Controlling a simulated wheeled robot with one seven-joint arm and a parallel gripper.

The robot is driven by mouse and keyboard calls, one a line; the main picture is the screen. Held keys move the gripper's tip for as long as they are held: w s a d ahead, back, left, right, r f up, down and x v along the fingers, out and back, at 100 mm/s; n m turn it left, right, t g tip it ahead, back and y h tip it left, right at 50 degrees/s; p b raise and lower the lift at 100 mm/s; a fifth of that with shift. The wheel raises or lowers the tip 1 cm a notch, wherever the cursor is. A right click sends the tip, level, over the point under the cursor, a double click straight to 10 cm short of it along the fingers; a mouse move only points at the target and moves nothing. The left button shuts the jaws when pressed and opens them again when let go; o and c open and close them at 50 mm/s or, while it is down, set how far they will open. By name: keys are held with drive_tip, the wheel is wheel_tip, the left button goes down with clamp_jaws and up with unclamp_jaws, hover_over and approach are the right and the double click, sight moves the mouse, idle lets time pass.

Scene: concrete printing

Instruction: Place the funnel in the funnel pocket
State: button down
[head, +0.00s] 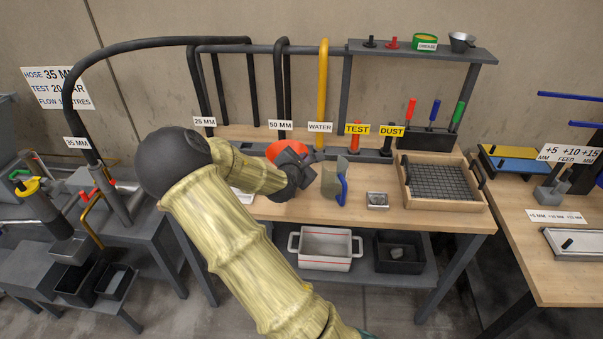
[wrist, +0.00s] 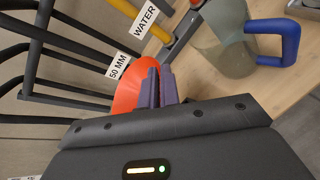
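An orange funnel (head: 287,148) is at the back of the wooden bench, partly hidden behind my gripper (head: 301,172). In the wrist view, the funnel (wrist: 128,95) is at and just left of my two purple fingers (wrist: 159,86). The fingers are close together and appear shut on its wall. I cannot tell whether the funnel touches the bench. No funnel pocket can be clearly made out in either view.
A clear jug with a blue handle (head: 342,184) stands right of my gripper, near a small metal tray (head: 377,201) and a sieve box (head: 443,205). The yellow WATER pipe (head: 322,90) and dark hoses (head: 281,90) rise behind. A shelf (head: 400,51) overhangs the back right.

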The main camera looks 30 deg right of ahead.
drive_tip(key=shift+f, duration=0.2)
drive_tip(key=shift+f, duration=1.8)
drive_tip(key=shift+f, duration=0.15)
drive_tip(key=c, duration=1.6)
unclamp_jaws()
drive_tip(key=v, duration=1.2)
